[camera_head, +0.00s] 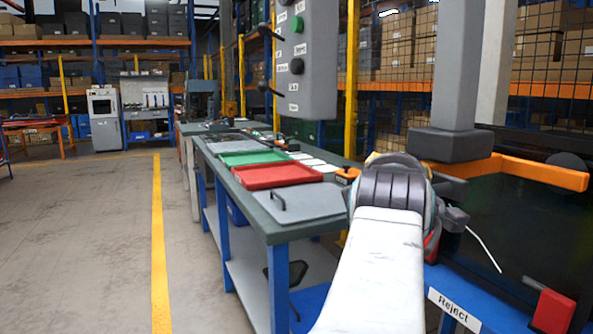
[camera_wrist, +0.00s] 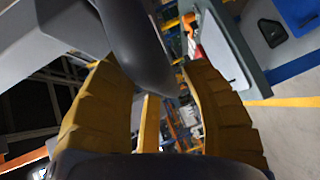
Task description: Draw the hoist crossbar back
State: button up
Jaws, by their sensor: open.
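My gripper (camera_wrist: 152,72) shows in the wrist view as two yellow ribbed fingers spread apart. A dark grey rounded bar (camera_wrist: 137,42) comes down from the top of that view, and its end lies in line with the gap between the fingers. I cannot tell whether it touches either finger, or whether it is the hoist crossbar. In the head view my wrist hides most of the gripper. Just beyond it, a grey post (camera_head: 457,60) ends in a dark grey block (camera_head: 450,146), with an orange bar (camera_head: 545,172) to the right.
A grey control panel (camera_head: 307,60) with dark levers hangs left of my wrist. Below it, a long bench holds a red tray (camera_head: 275,175) and a green tray (camera_head: 258,157). A blue "Reject" rail (camera_head: 453,306) is at lower right. The floor (camera_head: 80,230) at left is clear.

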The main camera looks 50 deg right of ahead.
grip_shut()
dwell(0.5)
jog(key=shift+a, duration=0.1)
